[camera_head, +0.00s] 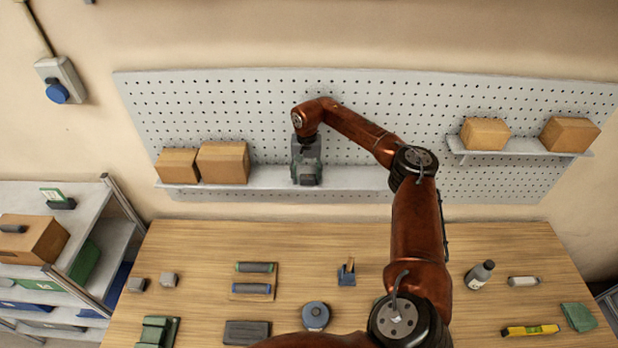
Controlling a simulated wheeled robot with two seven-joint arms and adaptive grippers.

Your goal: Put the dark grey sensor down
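My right arm reaches up over the table to the left part of the pegboard shelf (345,178). My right gripper (306,176) points down at this shelf, just right of two cardboard boxes. Dark grey shapes show around its fingertips, close to the shelf. I cannot tell gripper parts from a held dark grey sensor there, nor whether it touches the shelf. Two small grey blocks, one at the left (137,284) and one beside it (169,279), lie on the table; I cannot tell whether either is a sensor. My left gripper is not in view.
Cardboard boxes (223,162) stand left of my gripper; the shelf to its right is bare. Another shelf (520,146) holds two boxes.

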